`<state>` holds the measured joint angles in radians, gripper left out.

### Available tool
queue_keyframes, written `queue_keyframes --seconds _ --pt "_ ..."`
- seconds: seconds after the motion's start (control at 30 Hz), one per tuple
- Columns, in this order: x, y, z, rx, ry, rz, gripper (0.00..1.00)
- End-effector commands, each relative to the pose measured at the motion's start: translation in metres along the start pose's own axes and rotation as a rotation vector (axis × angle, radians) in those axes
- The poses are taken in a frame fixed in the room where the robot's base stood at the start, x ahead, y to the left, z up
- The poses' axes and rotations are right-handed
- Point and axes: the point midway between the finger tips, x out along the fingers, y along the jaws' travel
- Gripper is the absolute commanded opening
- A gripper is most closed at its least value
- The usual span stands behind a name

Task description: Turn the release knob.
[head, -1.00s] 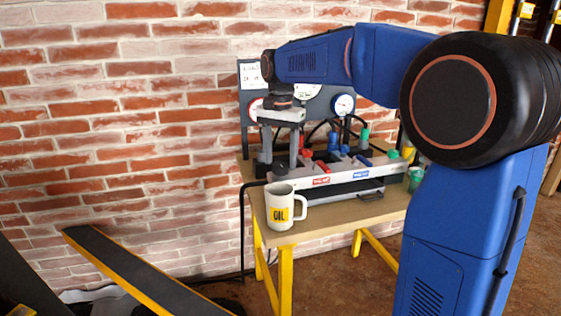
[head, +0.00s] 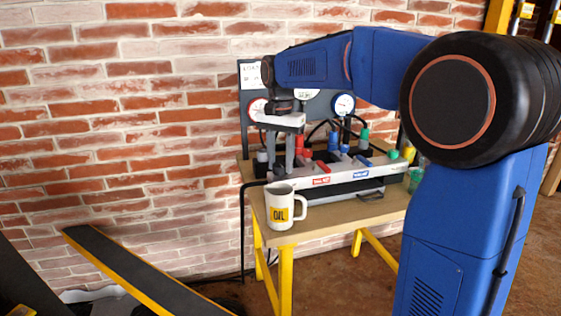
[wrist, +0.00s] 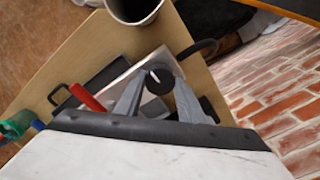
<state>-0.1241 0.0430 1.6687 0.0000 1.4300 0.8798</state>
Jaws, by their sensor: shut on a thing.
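The release knob appears to be the round black knob (wrist: 158,80) between my fingertips in the wrist view. It has a small pale mark on its top. My gripper (wrist: 155,82) has a grey finger on each side of it and is shut on it. In the head view my gripper (head: 280,160) points down over the left end of the grey hydraulic unit (head: 345,176); the knob is hard to make out there behind the fingers.
A white OIL mug (head: 281,208) stands close in front of the unit on the wooden bench (head: 335,218). Red and blue levers (head: 333,143), hoses and gauges (head: 344,104) crowd the area right of my gripper. A brick wall (head: 130,130) is behind.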

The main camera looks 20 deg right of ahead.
Motion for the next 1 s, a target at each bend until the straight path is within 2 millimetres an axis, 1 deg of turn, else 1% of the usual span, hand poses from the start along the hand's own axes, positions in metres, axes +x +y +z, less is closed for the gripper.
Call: queue_keyframes --seconds 0.27,1.0 --pt "-0.0002 0.0 0.0 -0.154 0.0 0.0 0.13" --pt "-0.0004 -0.0001 -0.0001 -0.848 0.001 0.0 0.13"
